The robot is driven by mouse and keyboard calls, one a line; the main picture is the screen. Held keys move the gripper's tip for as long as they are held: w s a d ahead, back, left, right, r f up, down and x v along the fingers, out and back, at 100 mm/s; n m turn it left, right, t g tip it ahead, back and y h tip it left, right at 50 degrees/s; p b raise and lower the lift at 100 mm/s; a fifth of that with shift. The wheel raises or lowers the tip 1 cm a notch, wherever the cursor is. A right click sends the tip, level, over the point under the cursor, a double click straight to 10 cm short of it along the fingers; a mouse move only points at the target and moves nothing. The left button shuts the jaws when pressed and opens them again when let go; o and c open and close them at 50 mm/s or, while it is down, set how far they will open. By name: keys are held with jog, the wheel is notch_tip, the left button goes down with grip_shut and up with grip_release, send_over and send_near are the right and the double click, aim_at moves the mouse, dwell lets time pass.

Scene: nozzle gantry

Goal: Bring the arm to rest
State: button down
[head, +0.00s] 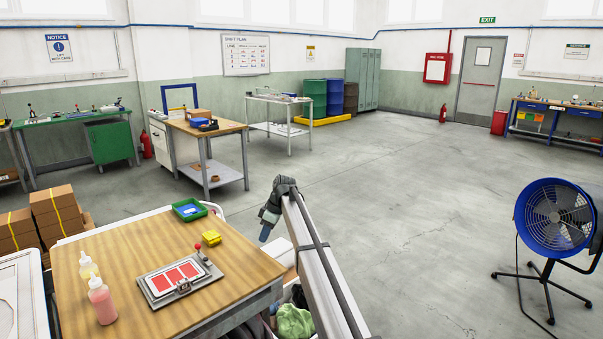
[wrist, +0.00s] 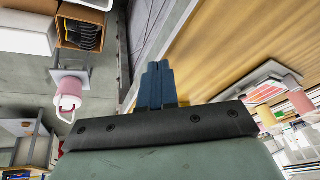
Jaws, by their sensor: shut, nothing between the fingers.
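My gripper (head: 265,233) is in the head view, past the right edge of the wooden worktable (head: 110,260). Its blue fingers point downward, clear of the table and touching nothing visible. In the wrist view the fingers (wrist: 158,84) lie together, shut and empty. My arm reaches up from the lower right to the gripper. In the wrist view the tabletop edge runs beside the fingers, with the wood surface to their right.
A blue fan (head: 555,218) stands at the right. Open floor lies between.

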jog(key=s+d+f+m+h, duration=0.1)
jog(key=s+d+f+m, duration=0.1)
jog(key=d+f, duration=0.55)
jog(key=s+d+f+m, duration=0.25)
jog(key=d+f, duration=0.25)
jog(key=f, duration=0.5)
jog(key=s+d+f+m+g, duration=0.1)
jog(key=s+d+f, duration=0.2)
jog(key=s+f, duration=0.3)
jog(key=s+d+f+m+h, duration=0.1)
jog(key=s+d+f, duration=0.2)
jog(key=s+f, duration=0.25)
jog(key=s+d+f+m+g, duration=0.1)
jog(key=s+d+f+m, duration=0.15)
jog(key=s+f, duration=0.4)
jog(key=s+d+f+m+g, duration=0.1)
jog(key=s+d+f, duration=0.3)
jog(key=s, duration=1.1)
jog(key=s+d+f+m+g+h, duration=0.1)
jog(key=s+d+f+m, duration=0.2)
jog(key=s, duration=1.3)
jog(key=s+d+f+m+g+h, duration=0.1)
jog(key=s+d+f, duration=0.4)
jog(key=s, duration=1.1)
notch_tip(320, 180, down, 2)
jog(key=shift+s+d+m+g, duration=0.25)
jog(key=shift+m+g, duration=0.25)
jog(key=shift+m, duration=0.6)
